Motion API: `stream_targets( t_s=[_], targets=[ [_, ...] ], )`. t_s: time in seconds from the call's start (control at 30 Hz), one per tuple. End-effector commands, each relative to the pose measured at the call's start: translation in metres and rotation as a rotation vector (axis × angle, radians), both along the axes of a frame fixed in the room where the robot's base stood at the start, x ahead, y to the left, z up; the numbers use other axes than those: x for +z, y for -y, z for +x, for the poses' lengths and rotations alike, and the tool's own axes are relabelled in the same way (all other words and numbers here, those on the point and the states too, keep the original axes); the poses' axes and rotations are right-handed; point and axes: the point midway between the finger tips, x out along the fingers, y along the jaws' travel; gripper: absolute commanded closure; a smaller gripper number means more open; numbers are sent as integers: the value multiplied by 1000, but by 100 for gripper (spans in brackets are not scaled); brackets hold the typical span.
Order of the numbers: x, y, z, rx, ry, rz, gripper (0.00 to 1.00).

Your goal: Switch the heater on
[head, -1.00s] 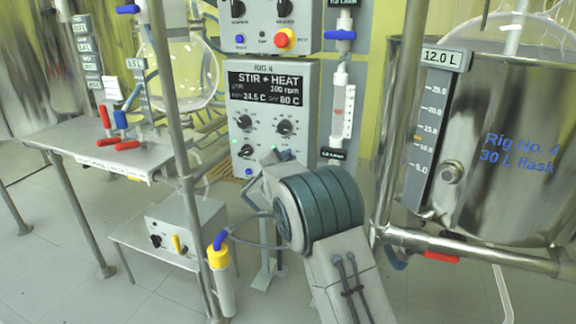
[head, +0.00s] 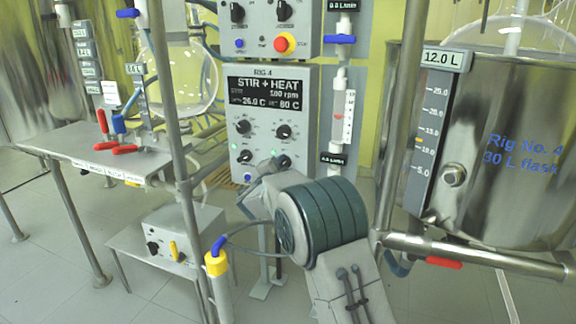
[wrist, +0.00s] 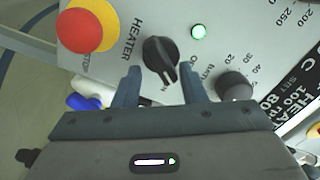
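The black heater knob (wrist: 160,55) fills the middle of the wrist view, on the light panel of the control box (head: 268,110). Its pointer end aims toward the ON mark, away from the OFF label. A green lamp (wrist: 198,32) beside it is lit. My gripper (wrist: 160,80) is open, its two grey fingers on either side of the knob's pointer end, with a gap on both sides and nothing held. In the head view my gripper (head: 266,168) is at the lower right of the box front, and my wrist hides part of that area.
A red-and-yellow stop button (wrist: 88,25) and a grey dial knob (wrist: 235,86) flank the heater knob. The display (head: 264,90) shows a setting of 80 C. A steel vessel (head: 500,140) stands at right; a low bench (head: 90,150) is at left.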

Motion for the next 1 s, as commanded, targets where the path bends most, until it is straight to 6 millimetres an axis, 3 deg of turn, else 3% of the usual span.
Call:
stream_targets(
  t_s=[0.2,0.37,0.57,0.8,1.0],
  targets=[
    [4,10,2,-15,7,-2,63],
    [6,8,-5,-16,9,-1,63],
    [8,-7,-37,-10,8,-1,63],
    [7,-28,-89,-3,6,-2,63],
    [6,-39,-119,-4,6,-1,63]
  ],
)
